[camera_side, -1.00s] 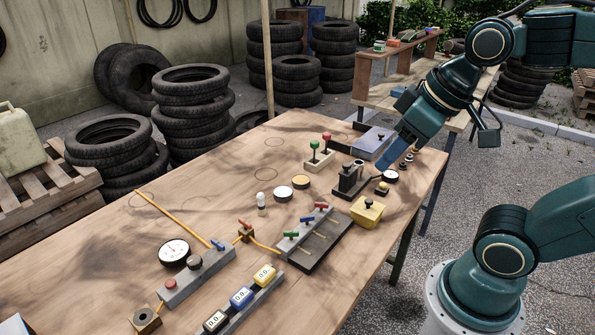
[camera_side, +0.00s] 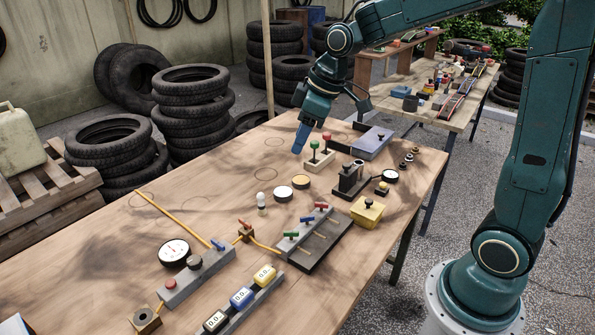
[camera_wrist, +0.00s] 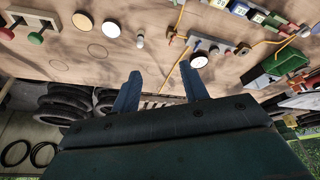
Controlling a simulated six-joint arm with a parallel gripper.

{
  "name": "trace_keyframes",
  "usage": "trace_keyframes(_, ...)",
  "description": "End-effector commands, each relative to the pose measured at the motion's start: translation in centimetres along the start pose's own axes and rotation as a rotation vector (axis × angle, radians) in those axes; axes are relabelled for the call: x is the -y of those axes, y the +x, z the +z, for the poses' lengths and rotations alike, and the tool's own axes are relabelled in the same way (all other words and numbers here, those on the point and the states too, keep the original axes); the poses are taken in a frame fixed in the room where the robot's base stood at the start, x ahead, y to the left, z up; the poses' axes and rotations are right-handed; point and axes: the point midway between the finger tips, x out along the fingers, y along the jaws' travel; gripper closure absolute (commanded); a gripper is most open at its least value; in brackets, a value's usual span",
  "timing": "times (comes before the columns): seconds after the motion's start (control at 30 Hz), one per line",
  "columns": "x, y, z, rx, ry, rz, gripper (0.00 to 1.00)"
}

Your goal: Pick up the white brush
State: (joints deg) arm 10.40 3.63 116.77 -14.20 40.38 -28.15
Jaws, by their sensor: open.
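A small upright white piece (camera_side: 262,201) with a rounded top stands on the wooden table in the side view, left of two round discs. It is the likeliest white brush, but its bristles are too small to make out. It also shows in the wrist view (camera_wrist: 140,39), above and slightly left of the gap between my fingers. My gripper (camera_side: 300,146) is in the air over the far part of the table, beyond and right of the white piece. In the wrist view my gripper (camera_wrist: 160,84) has its two blue fingers spread apart with nothing between them.
Two levers with green and red knobs (camera_side: 319,156) stand beside and below my gripper. A white disc (camera_side: 283,193) and a slide-switch block (camera_side: 315,235) are near the white piece. A gauge (camera_side: 174,252) and a yellow stick (camera_side: 172,218) lie to the left. The table's far left is clear.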

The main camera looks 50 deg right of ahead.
Motion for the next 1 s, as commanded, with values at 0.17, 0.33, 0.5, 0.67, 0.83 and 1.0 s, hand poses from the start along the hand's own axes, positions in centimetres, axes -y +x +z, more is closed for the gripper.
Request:
trace_keyframes(0.17, -2.4, 3.7, -1.3, 0.005, -0.062, -0.039, 0.56)
trace_keyframes(0.33, -4.5, 7.3, -2.1, 0.000, -0.122, -0.075, 0.56)
trace_keyframes(0.5, -6.5, 11.1, -2.5, -0.010, -0.178, -0.110, 0.56)
trace_keyframes(0.67, -7.9, 14.2, -2.5, -0.022, -0.220, -0.137, 0.56)
trace_keyframes(0.83, -8.6, 16.0, -2.4, -0.031, -0.247, -0.153, 0.56)
trace_keyframes(1.0, -8.8, 16.4, -2.4, -0.034, -0.255, -0.155, 0.56)
